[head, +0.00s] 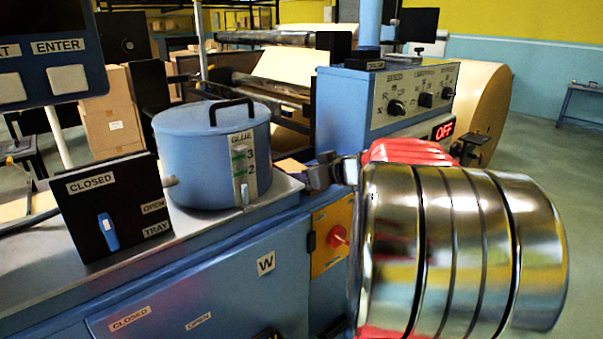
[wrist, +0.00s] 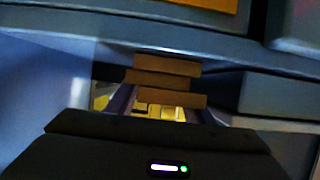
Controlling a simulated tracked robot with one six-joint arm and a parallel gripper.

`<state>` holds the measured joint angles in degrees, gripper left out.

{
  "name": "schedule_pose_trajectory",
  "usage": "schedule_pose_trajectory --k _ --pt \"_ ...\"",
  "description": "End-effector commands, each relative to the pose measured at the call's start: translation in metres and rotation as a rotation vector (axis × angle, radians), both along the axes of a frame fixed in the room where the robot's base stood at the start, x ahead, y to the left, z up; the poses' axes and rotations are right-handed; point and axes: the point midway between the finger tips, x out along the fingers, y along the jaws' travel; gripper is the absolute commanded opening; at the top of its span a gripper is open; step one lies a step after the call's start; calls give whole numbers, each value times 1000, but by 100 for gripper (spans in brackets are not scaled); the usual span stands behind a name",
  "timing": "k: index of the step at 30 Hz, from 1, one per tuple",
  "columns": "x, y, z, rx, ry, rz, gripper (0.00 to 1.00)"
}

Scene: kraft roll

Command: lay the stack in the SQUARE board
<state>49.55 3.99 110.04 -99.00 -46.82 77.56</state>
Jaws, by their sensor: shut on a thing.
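The stack (wrist: 165,78) shows in the wrist view as several brown strips, slightly offset from one another. My gripper (wrist: 166,100) is shut on it, with a dark finger on either side. In the head view the grey end of my gripper (head: 318,176) shows small between the blue pot and my large shiny arm. A small brown piece of the stack (head: 292,167) shows at its left, just right of the pot. My arm hides what lies behind it. I cannot make out a board marked SQUARE in either view.
A blue glue pot (head: 212,150) stands on the grey machine top, beside a black CLOSED/OPEN/TRAY panel (head: 107,208). A blue control box (head: 385,100) with knobs rises behind my gripper. A red knob (head: 337,236) juts from the front. A large kraft roll (head: 485,95) stands behind.

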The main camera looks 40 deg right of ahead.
Motion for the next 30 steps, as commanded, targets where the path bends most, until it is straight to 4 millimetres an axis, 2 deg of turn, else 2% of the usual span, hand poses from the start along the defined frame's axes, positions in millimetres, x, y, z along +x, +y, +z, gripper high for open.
schedule_pose_trajectory --k 1,2,5,17,23,30 --pt "0 0 -1 0 0 0 20" --pt "0 0 -2 0 0 0 47" --pt "0 0 -1 0 0 0 54" --pt "-4 0 2 0 0 0 54" --pt "-26 -1 12 -2 0 -1 54" --pt "-65 -3 28 -2 -1 -4 54"
